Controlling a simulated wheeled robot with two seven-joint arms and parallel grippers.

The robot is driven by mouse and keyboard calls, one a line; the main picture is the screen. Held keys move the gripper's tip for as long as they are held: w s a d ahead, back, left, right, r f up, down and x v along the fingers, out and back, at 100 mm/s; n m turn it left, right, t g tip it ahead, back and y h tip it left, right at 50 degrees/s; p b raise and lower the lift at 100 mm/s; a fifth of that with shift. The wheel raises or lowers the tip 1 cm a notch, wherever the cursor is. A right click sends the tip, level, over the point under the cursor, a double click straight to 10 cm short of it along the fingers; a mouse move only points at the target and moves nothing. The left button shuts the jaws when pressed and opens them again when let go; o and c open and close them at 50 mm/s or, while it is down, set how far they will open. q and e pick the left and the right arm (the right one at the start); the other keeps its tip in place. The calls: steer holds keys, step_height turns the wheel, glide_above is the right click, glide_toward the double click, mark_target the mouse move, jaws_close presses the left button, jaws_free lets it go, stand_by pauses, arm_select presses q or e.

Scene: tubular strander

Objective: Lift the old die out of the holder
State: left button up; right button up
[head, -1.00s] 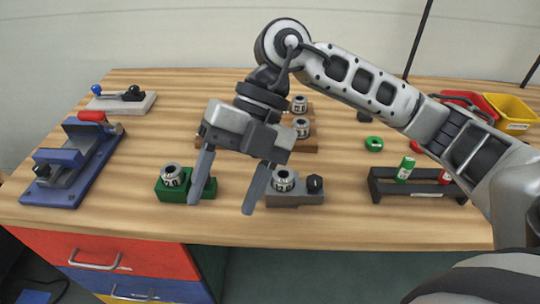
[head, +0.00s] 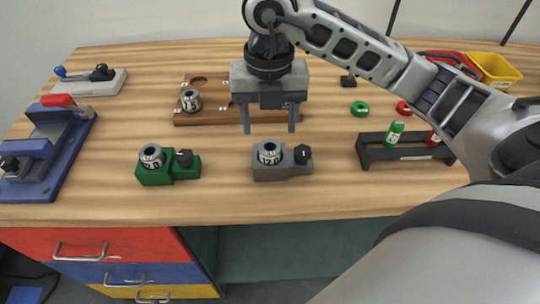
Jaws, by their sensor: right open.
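A grey holder (head: 285,172) with a black knob stands near the front middle of the bench, with a round steel die (head: 269,153) seated upright in its left part. A green holder (head: 152,177) with a dark knob stands to its left, also with a steel die (head: 151,156) in it. I cannot tell from looks which die is the old one. My right gripper (head: 269,130) points down, open and empty, its two fingers apart above and slightly behind the grey holder's die. It appears not to touch the die. My left gripper is out of view.
A wooden rack (head: 222,116) with a die (head: 190,100) stands behind, partly hidden by my gripper. A blue clamp fixture (head: 45,160) is at left. A black stand (head: 408,152) with a green cylinder (head: 394,134) is at right. Bench between the holders is clear.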

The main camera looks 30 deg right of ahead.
mark_target(270, 140)
steer(key=shift+s+f, duration=0.1)
steer(key=shift+f, duration=2.6)
steer(key=shift+r, duration=0.1)
jaws_close()
